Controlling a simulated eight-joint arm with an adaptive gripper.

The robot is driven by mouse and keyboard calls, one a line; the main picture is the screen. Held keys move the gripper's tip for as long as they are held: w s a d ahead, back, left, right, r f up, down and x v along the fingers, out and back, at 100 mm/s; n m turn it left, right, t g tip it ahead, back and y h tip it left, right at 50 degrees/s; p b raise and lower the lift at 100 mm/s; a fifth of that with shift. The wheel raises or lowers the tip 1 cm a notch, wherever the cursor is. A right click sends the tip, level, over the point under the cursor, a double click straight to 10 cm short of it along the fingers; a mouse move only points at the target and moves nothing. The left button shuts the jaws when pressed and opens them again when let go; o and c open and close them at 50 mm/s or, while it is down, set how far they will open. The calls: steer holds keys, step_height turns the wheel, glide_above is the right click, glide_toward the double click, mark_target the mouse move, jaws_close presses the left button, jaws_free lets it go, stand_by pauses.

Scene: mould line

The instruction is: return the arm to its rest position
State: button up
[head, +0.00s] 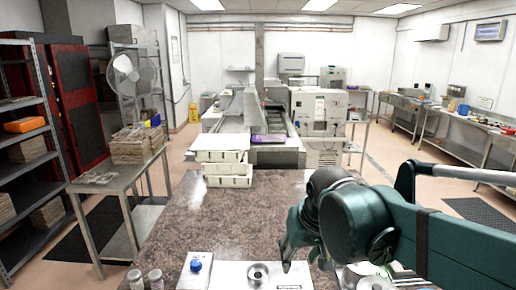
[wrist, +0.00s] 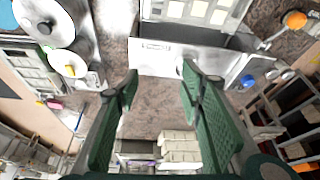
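My gripper (head: 304,262) hangs over the right front part of the speckled stone counter (head: 200,212), at the end of my dark green arm, which reaches in from the right. In the wrist view my gripper (wrist: 158,78) shows two green fingers spread well apart.
A stack of white moulds (head: 226,170) stands at the counter's far edge. A blue-knobbed box (head: 197,272) and small jars (head: 156,279) stand front left. Round white dishes (wrist: 45,18) lie on the right side, partly behind my arm. The counter's middle is clear.

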steer(key=s+d+f+t, duration=0.1)
steer(key=s+d+f, duration=0.2)
steer(key=s+d, duration=0.2)
steer(key=s+d+f+m+t+b, duration=0.1)
steer(key=s+d+f, duration=0.3)
steer(key=s+d, duration=0.2)
steer(key=shift+s+f+t+h+b, duration=0.15)
steer(key=shift+s+t+h+b, duration=0.15)
steer(key=shift+h, duration=0.1)
stand_by(1.0)
